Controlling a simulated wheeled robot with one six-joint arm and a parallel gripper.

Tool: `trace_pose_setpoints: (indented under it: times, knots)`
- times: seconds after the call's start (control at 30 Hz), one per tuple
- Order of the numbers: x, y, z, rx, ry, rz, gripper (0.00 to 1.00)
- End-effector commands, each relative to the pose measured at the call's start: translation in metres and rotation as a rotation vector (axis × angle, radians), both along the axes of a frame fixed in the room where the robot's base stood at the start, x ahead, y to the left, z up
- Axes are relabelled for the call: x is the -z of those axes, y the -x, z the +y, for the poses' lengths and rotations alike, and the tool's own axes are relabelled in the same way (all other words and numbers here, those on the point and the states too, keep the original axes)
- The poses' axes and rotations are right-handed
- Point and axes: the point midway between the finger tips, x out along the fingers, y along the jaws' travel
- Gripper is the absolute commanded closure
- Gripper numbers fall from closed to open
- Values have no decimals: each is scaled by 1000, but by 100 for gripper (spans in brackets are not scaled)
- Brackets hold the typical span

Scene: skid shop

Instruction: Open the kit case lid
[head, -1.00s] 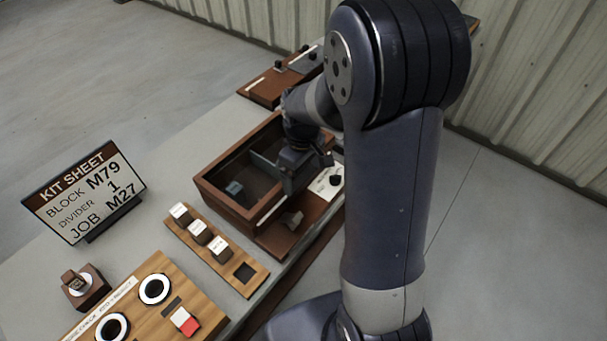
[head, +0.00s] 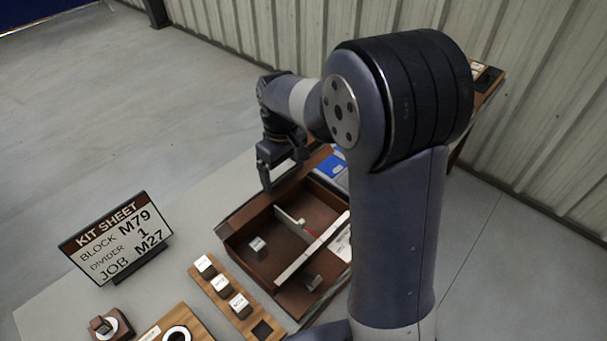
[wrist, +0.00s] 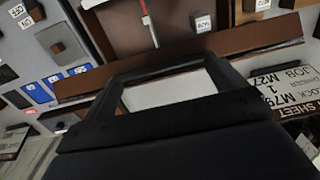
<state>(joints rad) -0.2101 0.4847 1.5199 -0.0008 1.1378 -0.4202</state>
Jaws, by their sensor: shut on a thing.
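The brown kit case (head: 318,207) stands on the bench with its inside showing from above. Pale divider strips (head: 312,248) and small blocks (head: 257,246) are inside it. The kit case lid (head: 243,211) appears as a narrow brown strip along the back-left side, tilted up and seen nearly edge-on. My gripper (head: 267,185) is over that side and shut on the lid. In the wrist view the gripper (wrist: 160,75) has a brown strip, likely the lid edge (wrist: 80,88), across its fingers. The exact grip is hidden.
The kit sheet sign (head: 118,238) stands to the left. A wooden rack of blocks (head: 199,275) lies in front of the case. A blue item (head: 331,166) lies behind it. The floor beyond the bench is clear.

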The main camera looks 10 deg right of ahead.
Motion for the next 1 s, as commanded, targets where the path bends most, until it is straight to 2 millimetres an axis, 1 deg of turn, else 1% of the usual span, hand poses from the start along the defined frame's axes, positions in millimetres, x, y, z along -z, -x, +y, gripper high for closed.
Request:
trace_pose_setpoints:
  times: [0.03,0.17,0.3,0.4,0.8,1.0]
  knots:
    - [1,-8,10,-1,-7,-5,50]
    - [-3,-20,22,1,-6,-3,50]
    - [-5,-36,35,0,46,68,50]
    - [-6,-47,43,3,80,114,50]
    - [-2,-89,74,4,78,116,50]
    - [2,-106,85,3,82,117,50]
